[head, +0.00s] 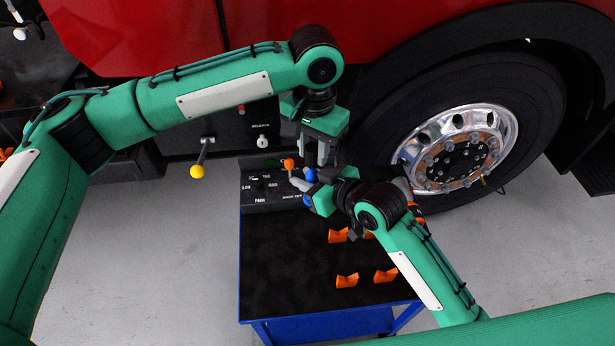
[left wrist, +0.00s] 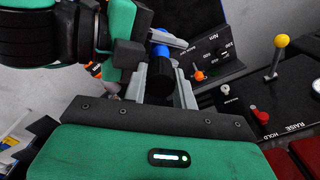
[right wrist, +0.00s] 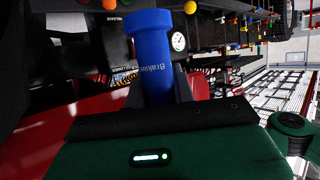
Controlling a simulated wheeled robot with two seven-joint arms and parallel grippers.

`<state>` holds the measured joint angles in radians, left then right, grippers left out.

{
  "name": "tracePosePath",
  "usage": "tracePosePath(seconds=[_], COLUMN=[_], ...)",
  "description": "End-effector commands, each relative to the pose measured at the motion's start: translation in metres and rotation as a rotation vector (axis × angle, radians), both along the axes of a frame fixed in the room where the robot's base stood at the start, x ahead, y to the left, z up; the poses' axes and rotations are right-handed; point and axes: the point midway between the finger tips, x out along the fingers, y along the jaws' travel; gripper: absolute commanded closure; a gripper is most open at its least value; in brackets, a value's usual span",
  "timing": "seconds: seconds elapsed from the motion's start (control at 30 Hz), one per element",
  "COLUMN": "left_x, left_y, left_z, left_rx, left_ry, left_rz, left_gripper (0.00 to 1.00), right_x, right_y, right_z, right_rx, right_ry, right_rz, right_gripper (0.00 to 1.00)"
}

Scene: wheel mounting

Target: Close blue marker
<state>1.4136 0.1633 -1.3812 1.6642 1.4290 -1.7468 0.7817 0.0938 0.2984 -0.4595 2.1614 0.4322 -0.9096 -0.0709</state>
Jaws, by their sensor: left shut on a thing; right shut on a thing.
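The blue marker (right wrist: 152,60) stands between the fingers of my right gripper (right wrist: 160,90) in the right wrist view, with lettering on its side and a wider blue end. In the head view its blue part (head: 311,175) shows beside my right gripper (head: 325,190). My left gripper (left wrist: 160,90) is shut on a black cylindrical piece (left wrist: 160,74) in the left wrist view. A blue part (left wrist: 160,50) shows just beyond this piece, by the right gripper. In the head view my left gripper (head: 322,150) points down close above the right one. The exact joint is hidden.
A blue cart with a black top (head: 290,245) stands below, with orange holders (head: 347,281) on it. A torque panel (head: 265,188) is at its back left. An orange knob (head: 289,163), a yellow-knobbed lever (head: 197,171) and the truck wheel (head: 455,145) are near.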

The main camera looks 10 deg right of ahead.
Motion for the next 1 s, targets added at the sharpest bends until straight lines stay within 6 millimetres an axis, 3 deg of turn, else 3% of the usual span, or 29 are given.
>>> tracePosePath(seconds=[0.63, 1.0], left_x=[-0.001, -0.001], left_y=[0.0, 0.0], left_z=[0.0, -0.018], left_rx=[0.001, 0.001], left_ry=[0.001, 0.002], left_rz=[0.0, 0.001], left_gripper=[0.93, 0.93], right_x=[0.0, 0.0], right_y=[0.0, 0.0], right_z=[0.0, 0.002], right_rx=[0.0, 0.003], right_ry=[0.0, -0.004], right_rz=[0.0, 0.0], right_gripper=[1.0, 1.0])
